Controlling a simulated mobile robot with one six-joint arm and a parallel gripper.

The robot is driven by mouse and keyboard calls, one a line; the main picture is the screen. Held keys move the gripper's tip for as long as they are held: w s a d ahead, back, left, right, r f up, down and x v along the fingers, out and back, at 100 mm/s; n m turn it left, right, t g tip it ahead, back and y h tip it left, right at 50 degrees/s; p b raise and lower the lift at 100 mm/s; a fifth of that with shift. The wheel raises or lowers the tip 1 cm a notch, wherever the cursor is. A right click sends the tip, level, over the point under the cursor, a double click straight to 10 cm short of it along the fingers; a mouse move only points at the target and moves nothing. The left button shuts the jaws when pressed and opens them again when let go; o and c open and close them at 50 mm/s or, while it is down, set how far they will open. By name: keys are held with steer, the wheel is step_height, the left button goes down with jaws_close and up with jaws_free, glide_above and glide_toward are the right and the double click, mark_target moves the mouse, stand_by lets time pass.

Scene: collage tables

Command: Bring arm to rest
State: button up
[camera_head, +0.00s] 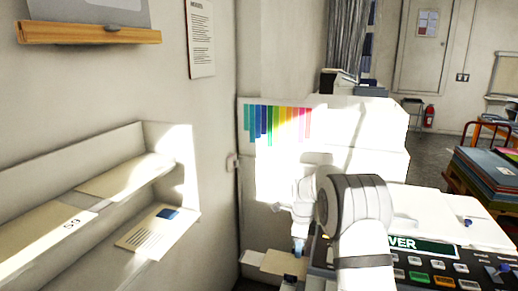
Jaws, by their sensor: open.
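My white arm with a grey-banded joint (350,205) reaches up from the bottom, right of centre. Beyond the joint, its pale wrist parts blend into the bright white surface behind them. My gripper (297,247) appears small at the end of the arm, pointing down just left of the joint. It is open, and I see nothing held in it. Its fingertips are small and hard to make out.
A dark panel with coloured buttons (420,276) lies right of my arm, close to it. A wall shelf with cards (150,232) is at the left. A white cabinet (372,125) with coloured strips stands behind. Stacked folders (487,178) lie at the right.

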steer(key=s+d+r+n+t+b, duration=0.1)
steer(key=s+r+n+b, duration=0.3)
steer(key=s, duration=0.5)
steer(key=s+r+n+b, duration=0.2)
steer(key=s+r+n, duration=0.1)
steer(key=s+n, duration=0.5)
steer(key=s+f+n+b, duration=0.2)
steer(key=s+n, duration=0.3)
steer(key=s, duration=0.5)
steer(key=s+f+n+t+b, duration=0.1)
steer(key=s+f+n+b, duration=0.1)
steer(key=s, duration=0.9)
steer(key=f+n, duration=0.1)
steer(key=n, duration=0.1)
steer(key=shift+d+n+t+b, duration=0.3)
steer(key=shift+d+n+b, duration=0.1)
steer(key=shift+c, duration=0.5)
